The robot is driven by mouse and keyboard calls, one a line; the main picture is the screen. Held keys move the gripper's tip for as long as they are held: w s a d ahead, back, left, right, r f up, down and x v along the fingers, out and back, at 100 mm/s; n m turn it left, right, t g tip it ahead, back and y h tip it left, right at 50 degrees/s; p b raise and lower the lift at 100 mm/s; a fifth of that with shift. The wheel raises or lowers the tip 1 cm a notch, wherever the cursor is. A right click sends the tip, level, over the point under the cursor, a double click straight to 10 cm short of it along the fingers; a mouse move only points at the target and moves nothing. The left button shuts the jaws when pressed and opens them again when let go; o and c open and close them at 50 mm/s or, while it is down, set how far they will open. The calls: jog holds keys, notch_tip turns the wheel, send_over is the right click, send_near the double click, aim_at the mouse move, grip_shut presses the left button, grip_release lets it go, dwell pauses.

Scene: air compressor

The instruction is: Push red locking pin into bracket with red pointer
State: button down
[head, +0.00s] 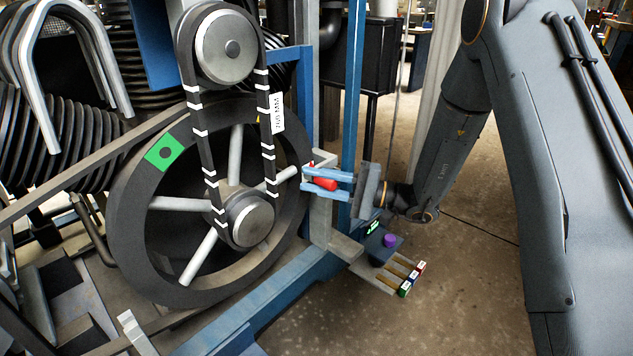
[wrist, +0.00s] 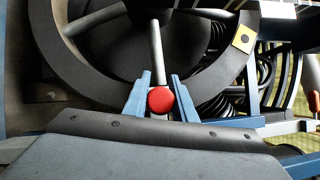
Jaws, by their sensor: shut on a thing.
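In the head view, my gripper (head: 322,181) reaches in from the right with its blue fingers on either side of the red locking pin (head: 325,184). It is shut on the pin, beside the pale bracket (head: 322,158) at the right of the large flywheel. A small red tip (head: 311,165) shows at the bracket, just above the fingers; I cannot tell if it is the pointer. In the wrist view, the pin's round red head (wrist: 161,100) sits between the fingertips (wrist: 160,92). How deep the pin sits in the bracket is hidden.
The black spoked flywheel (head: 133,232) with a belt and a green marker (head: 165,152) fills the left. A yellow marker (wrist: 243,39) shows in the wrist view. A blue frame post (head: 357,100) stands close by. A small shelf (head: 375,274) with a purple knob (head: 390,240) lies below my gripper.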

aim_at(337, 185)
jog(key=shift+a, duration=0.1)
jog(key=c, duration=1.4)
grip_release()
jog(key=d, duration=0.2)
jog(key=d+p, duration=0.1)
jog(key=d, duration=0.2)
jog(key=s+d+p, duration=0.1)
jog(key=d, duration=0.1)
jog(key=shift+d+f, duration=0.4)
